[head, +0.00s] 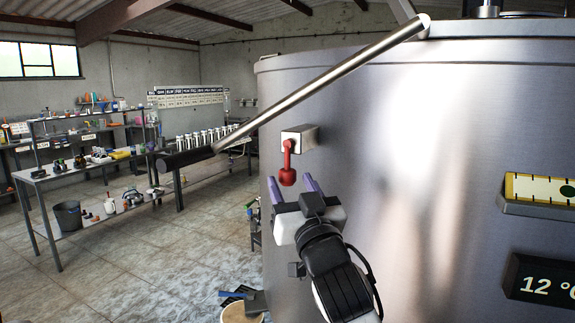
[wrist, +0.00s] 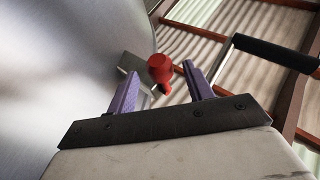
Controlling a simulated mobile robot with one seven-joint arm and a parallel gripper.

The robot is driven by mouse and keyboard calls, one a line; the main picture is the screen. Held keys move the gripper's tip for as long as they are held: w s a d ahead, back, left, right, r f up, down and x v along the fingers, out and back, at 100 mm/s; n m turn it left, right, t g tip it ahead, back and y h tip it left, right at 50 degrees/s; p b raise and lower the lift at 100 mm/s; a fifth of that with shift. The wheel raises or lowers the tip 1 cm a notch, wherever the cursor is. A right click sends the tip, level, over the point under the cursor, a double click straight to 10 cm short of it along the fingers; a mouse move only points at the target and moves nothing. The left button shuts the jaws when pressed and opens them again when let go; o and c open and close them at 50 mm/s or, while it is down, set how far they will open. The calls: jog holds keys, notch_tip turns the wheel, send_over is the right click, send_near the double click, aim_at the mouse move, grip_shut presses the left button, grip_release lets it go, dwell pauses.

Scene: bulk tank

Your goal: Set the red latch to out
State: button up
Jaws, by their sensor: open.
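The red latch (head: 288,165) hangs downward from a pale metal block (head: 303,138) on the side of the steel tank (head: 400,150). Its rounded knob is at the lower end. My gripper (head: 294,187) is open, with its two purple fingers pointing up toward the knob from just below. In the wrist view the red latch (wrist: 160,68) appears beyond and between the fingertips of my gripper (wrist: 160,80), with its block partly behind it. Nothing is held. I cannot tell whether a finger touches the knob.
A long steel lever with a black grip (head: 185,158) slants across above the latch; the grip also shows in the wrist view (wrist: 275,52). A gauge (head: 540,190) and a temperature display (head: 540,280) are at the right. A cluttered bench (head: 85,170) stands far left, with open floor before it.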

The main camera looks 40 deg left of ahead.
jog(key=shift+p+x, duration=0.4)
jog(key=shift+x, duration=1.3)
grip_shut()
